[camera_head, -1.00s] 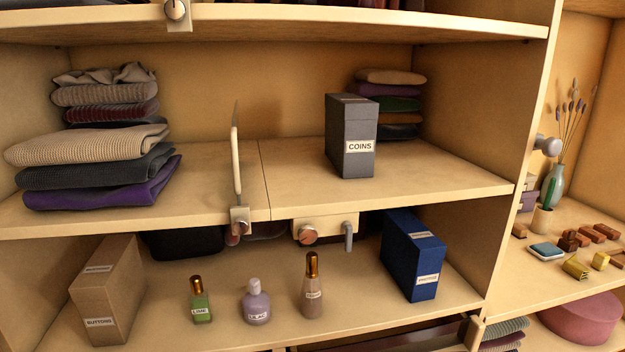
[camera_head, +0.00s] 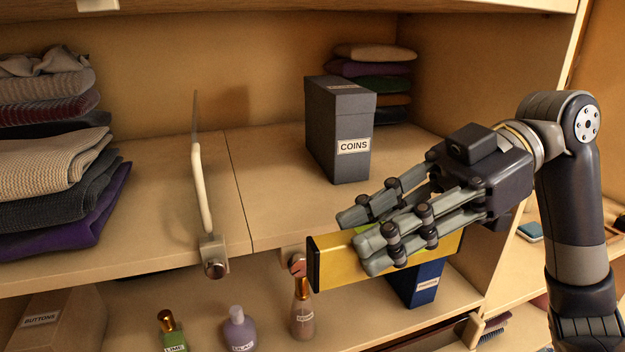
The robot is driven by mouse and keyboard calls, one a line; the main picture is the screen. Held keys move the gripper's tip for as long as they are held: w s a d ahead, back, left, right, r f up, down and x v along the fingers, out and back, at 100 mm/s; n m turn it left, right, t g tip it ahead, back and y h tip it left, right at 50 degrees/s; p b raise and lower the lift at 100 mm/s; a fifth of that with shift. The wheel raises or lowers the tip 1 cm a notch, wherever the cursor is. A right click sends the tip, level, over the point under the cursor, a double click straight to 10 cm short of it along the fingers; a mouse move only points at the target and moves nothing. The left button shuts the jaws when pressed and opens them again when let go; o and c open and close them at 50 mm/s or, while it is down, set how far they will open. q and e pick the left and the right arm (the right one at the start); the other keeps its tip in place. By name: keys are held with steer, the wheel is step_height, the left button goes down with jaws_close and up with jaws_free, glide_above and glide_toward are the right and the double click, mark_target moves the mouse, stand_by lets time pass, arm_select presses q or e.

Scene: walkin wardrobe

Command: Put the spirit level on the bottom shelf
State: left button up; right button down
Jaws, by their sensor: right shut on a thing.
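The spirit level (camera_head: 340,265) is a yellow bar with a dark end cap and a bit of green showing between my fingers. My right gripper (camera_head: 375,240) is shut on it and holds it roughly level, in front of the middle shelf's front edge. The fingers hide part of the level's middle. The lower shelf (camera_head: 255,300) shows below the middle shelf. Whether another shelf lies beneath it cannot be seen fully. My left gripper is not in view.
A grey COINS box (camera_head: 340,130) and folded clothes (camera_head: 50,160) stand on the middle shelf. Below are a BUTTONS box (camera_head: 55,320), a lilac bottle (camera_head: 238,330), green and brown bottles, and a blue box (camera_head: 418,285).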

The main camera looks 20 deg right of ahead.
steer(key=w+p, duration=0.2)
steer(key=w, duration=0.3)
steer(key=w+p, duration=0.2)
steer(key=w, duration=0.4)
steer(key=w+p, duration=0.3)
steer(key=w, duration=0.2)
steer(key=shift+w+a+r, duration=0.2)
steer(key=shift+w+r, duration=0.2)
steer(key=shift+w, duration=0.2)
steer(key=shift+w+f+p, duration=0.1)
steer(key=shift+f+p, duration=0.15)
steer(key=shift+p, duration=0.05)
step_height(320, 180, down, 3)
steer(key=shift+r+p, duration=0.2)
steer(key=shift+p, duration=0.6)
steer(key=shift+f, duration=0.3)
